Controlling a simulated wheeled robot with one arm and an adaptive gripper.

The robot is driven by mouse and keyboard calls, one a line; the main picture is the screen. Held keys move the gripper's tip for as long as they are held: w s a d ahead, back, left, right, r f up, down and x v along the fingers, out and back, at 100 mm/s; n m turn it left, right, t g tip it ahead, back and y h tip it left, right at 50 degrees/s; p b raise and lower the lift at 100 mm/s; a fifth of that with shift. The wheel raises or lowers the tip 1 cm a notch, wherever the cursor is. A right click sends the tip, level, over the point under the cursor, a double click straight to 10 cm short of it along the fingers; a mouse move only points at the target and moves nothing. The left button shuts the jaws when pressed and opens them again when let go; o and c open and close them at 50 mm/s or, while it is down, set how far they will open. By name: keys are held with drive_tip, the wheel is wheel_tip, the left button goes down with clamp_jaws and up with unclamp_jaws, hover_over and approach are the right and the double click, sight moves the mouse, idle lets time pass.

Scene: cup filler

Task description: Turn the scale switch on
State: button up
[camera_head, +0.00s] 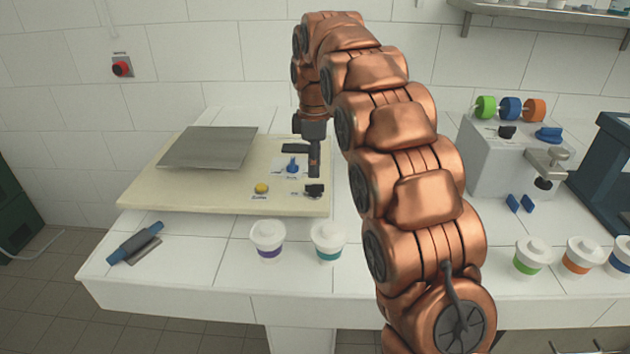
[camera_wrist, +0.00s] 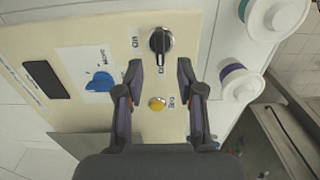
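The scale is a cream board (camera_head: 215,203) on the white counter, with a grey metal plate (camera_head: 210,147) on its back left. The scale switch (camera_head: 314,190) is a black knob at its front right corner. In the wrist view the switch (camera_wrist: 160,42) shows from above, with a label on each side; its exact setting is hard to tell. My gripper (camera_wrist: 160,66) is open, with its fingertips apart and just short of the switch in the picture. A yellow button (camera_wrist: 157,103) shows between the fingers. In the head view my gripper (camera_head: 305,170) hangs above the scale, behind the switch.
A blue knob (camera_head: 292,165) sits on the scale behind the switch. Lidded cups with a purple band (camera_head: 267,240) and a teal band (camera_head: 328,242) stand in front. A blue-handled tool (camera_head: 135,242) lies front left. A grey machine (camera_head: 500,165) stands to the right.

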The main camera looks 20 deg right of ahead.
sight(315, 185)
drive_tip(key=shift+f+p, duration=0.4)
drive_tip(key=shift+f, duration=2.35)
clamp_jaws()
